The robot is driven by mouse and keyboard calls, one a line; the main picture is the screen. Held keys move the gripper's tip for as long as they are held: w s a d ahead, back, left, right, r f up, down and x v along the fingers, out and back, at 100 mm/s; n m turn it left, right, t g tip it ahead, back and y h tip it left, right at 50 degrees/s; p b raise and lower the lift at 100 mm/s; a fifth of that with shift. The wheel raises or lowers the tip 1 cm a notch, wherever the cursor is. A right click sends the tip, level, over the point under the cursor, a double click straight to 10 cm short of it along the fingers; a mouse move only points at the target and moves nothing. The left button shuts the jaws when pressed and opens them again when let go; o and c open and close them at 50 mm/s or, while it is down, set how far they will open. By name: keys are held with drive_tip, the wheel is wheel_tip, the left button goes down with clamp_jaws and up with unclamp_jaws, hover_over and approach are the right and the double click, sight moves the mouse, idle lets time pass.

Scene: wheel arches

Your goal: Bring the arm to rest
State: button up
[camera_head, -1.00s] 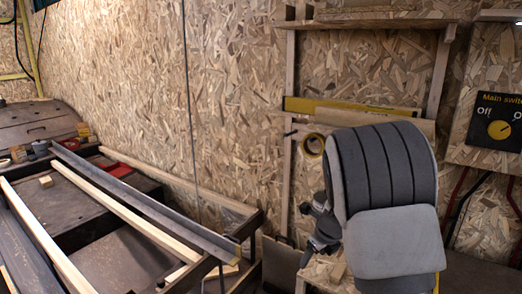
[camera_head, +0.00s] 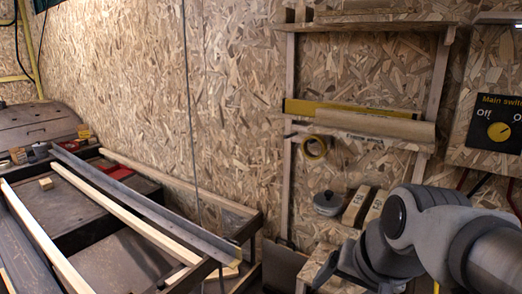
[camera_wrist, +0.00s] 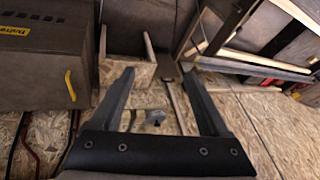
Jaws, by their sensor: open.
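My arm (camera_head: 430,235) reaches in from the lower right of the head view, bent low in front of the small wooden bench. My gripper (camera_wrist: 159,73) shows in the wrist view with its two dark fingers spread wide apart. Nothing is held between them. A small grey round object (camera_wrist: 155,117) shows between the fingers, farther off near the wall. In the head view, the gripper's fingers are mostly hidden or too dark to make out.
A grey round object (camera_head: 328,203) and two wooden blocks (camera_head: 357,205) are by the chipboard wall, beside my arm. A yellow tape roll (camera_head: 314,147) hangs above. The main switch box (camera_head: 495,122) is at right. A frame with long bars (camera_head: 130,205) fills the left.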

drive_tip(key=s+d+n+h, duration=0.1)
drive_tip(key=s+n, duration=0.4)
drive_tip(key=s, duration=0.1)
wheel_tip(320, 180, up, 25)
drive_tip(key=w+p, duration=0.1)
drive_tip(key=p, duration=2.4)
drive_tip(key=shift+m, duration=0.3)
